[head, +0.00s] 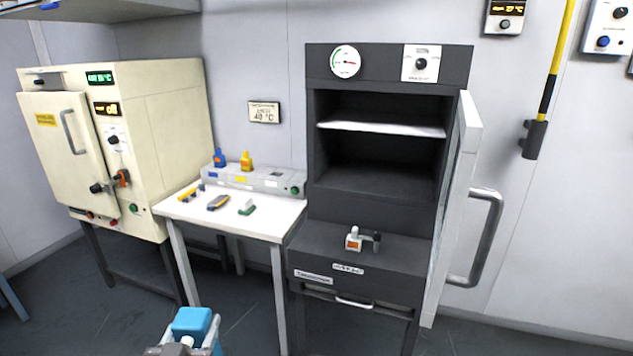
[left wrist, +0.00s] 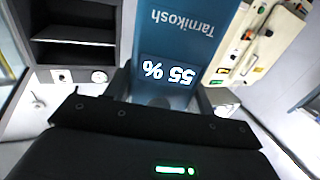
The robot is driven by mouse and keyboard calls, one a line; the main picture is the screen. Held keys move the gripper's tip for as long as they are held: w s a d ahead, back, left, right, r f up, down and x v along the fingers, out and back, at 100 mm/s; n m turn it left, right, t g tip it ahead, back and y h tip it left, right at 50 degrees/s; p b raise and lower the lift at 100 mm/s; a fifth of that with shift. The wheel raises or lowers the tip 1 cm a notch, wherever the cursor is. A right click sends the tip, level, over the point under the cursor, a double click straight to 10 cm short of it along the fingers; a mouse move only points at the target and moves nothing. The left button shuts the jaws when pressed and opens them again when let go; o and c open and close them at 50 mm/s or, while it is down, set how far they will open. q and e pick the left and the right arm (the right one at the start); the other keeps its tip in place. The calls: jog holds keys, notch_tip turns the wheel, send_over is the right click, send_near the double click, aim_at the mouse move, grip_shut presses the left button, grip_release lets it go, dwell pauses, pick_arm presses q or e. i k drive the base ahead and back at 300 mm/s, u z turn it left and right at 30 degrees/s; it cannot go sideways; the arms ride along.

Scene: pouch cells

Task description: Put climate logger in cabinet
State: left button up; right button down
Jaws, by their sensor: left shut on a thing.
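The climate logger (head: 192,322) is a blue box at the bottom of the head view. In the left wrist view its blue face (left wrist: 180,50) shows "55 %" and "Tarnikosh", upside down. My left gripper (head: 190,342) is shut on it, in front of the small table and the cabinet. The dark grey cabinet (head: 322,150) stands right of centre, with its door (head: 455,200) swung open to the right. Inside are a light shelf (head: 380,128) and a dark floor below it; both look empty. My right gripper is not in view.
A cream oven (head: 175,120) stands at the left, its door closed. A white table (head: 265,222) beside the cabinet holds a grey strip and several small tools. A small white-orange device (head: 353,240) sits on the ledge below the cabinet opening. The door handle (head: 490,235) sticks out right.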

aim_at(361, 179)
jog(key=u, duration=0.05)
jog(key=i, duration=0.85)
jog(key=z, duration=0.6)
